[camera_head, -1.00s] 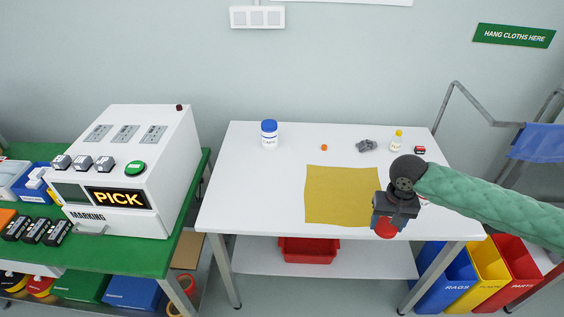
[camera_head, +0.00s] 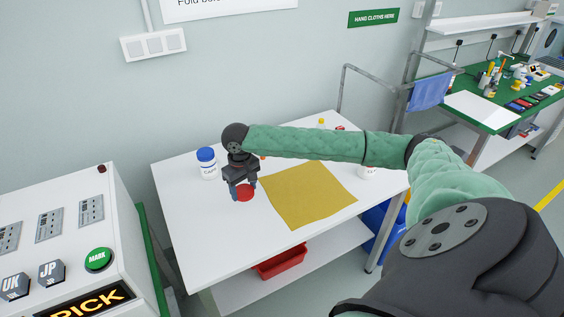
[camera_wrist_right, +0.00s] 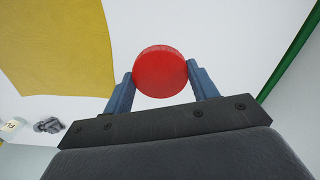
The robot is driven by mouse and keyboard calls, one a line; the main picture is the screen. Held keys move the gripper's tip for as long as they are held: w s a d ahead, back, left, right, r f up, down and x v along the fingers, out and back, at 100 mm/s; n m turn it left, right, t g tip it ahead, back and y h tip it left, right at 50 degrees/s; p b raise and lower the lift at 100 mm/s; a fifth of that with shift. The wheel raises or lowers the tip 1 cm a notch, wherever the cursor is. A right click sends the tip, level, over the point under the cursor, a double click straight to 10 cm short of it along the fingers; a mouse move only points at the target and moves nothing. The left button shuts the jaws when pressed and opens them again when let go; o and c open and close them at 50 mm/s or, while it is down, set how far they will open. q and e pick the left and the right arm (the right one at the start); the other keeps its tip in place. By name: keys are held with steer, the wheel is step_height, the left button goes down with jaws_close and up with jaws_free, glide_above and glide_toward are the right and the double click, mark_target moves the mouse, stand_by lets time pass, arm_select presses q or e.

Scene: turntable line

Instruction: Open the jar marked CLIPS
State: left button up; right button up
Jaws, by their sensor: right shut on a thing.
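My right gripper (camera_head: 243,186) is shut on a round red lid (camera_head: 245,193), at the left edge of the yellow cloth. In the right wrist view the red lid (camera_wrist_right: 160,72) sits between the two blue-grey fingertips (camera_wrist_right: 162,84), over bare white table. I cannot tell whether it touches the table. A white jar (camera_head: 368,173) stands right of the cloth, partly hidden by my right arm; its label and top cannot be read. A white jar with a blue lid (camera_head: 207,162) stands at the left, behind my gripper; its label is too small to read surely. My left gripper is out of view.
The yellow cloth (camera_head: 310,195) lies flat on the white table (camera_head: 190,215). A small yellow-capped bottle (camera_head: 322,123) is at the back. A white marking machine (camera_head: 60,230) stands left of the table. Bare table lies in front of my gripper.

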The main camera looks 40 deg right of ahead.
steer(key=d+r, duration=0.2)
steer(key=d, duration=1.3)
steer(key=w+a+f+p, duration=0.1)
steer(key=a+f, duration=0.1)
steer(key=a, duration=0.1)
steer(key=w+a+f+p, duration=0.2)
steer(key=a, duration=0.1)
steer(key=w+a+f+p, duration=0.1)
steer(key=a+f, duration=0.1)
steer(key=a, duration=0.1)
steer(key=shift+w+a+p, duration=0.15)
steer(key=shift+p, duration=0.15)
steer(key=shift+w+a+f, duration=0.2)
steer(key=shift+a+f, duration=0.15)
steer(key=shift+f, duration=0.05)
step_height(320, 180, down, 3)
steer(key=shift+f+p, duration=0.1)
steer(key=shift+p, duration=0.95)
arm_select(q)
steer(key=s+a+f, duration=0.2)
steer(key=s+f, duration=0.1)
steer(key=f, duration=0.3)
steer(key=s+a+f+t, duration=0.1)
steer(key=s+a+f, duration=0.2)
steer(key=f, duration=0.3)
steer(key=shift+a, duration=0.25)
arm_select(e)
steer(key=shift+f, duration=0.4)
steer(key=shift+f, duration=0.15)
steer(key=o, duration=1.1)
